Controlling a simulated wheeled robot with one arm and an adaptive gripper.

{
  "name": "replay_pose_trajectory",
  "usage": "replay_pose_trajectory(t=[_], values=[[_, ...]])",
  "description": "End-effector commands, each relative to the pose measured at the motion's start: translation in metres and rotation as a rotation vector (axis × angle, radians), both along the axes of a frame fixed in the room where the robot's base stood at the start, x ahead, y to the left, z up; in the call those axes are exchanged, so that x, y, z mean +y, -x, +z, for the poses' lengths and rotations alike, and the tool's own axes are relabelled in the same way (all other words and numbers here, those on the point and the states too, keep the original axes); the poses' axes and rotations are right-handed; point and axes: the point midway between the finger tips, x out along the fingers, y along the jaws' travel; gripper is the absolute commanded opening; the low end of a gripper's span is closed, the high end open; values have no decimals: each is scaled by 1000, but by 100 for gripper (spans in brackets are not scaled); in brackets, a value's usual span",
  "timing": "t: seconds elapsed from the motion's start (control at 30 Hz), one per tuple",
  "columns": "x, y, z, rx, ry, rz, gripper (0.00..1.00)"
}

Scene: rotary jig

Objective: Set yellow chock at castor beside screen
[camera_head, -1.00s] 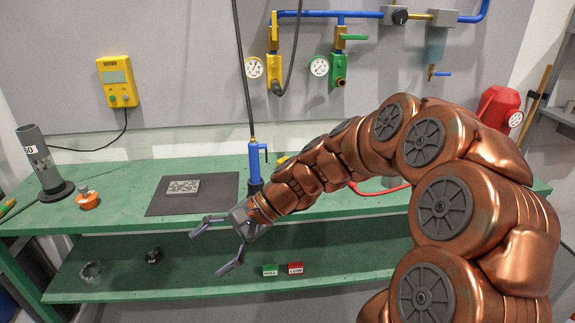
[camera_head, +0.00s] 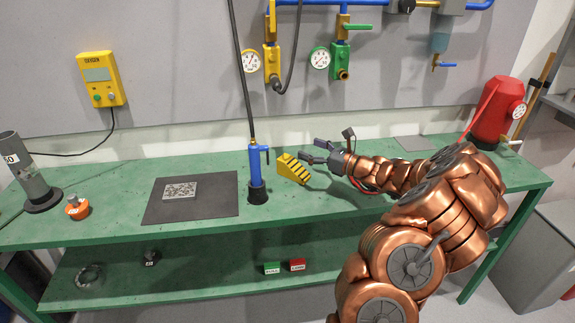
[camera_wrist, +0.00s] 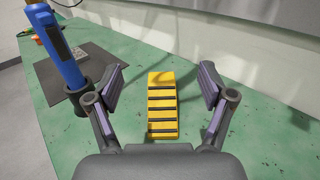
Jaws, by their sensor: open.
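The yellow chock (camera_head: 291,168), a wedge with black stripes, sits on the green bench top just right of the blue torch-like tool. In the wrist view the chock (camera_wrist: 162,105) lies between my spread fingers, with green bench showing on both sides of it. My gripper (camera_head: 329,147) is open and empty to the right of the chock, apart from it; its fingers also show in the wrist view (camera_wrist: 162,88). I see no castor and no screen that I can make out in these views.
The blue tool (camera_head: 257,165) stands upright close to the chock. A dark mat (camera_head: 215,210) with a speckled plate (camera_head: 180,190) lies further left. A red tank (camera_head: 495,110) stands at the right end. The lower shelf holds green and red blocks (camera_head: 297,265).

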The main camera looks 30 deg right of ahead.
Motion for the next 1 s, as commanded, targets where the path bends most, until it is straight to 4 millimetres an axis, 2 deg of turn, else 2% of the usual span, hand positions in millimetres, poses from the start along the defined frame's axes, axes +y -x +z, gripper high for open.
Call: replay_pose_trajectory(t=[0.7,1.0], values=[[1,-1,-77,4,-1,1,81],[8,-17,-77,1,2,4,81]])
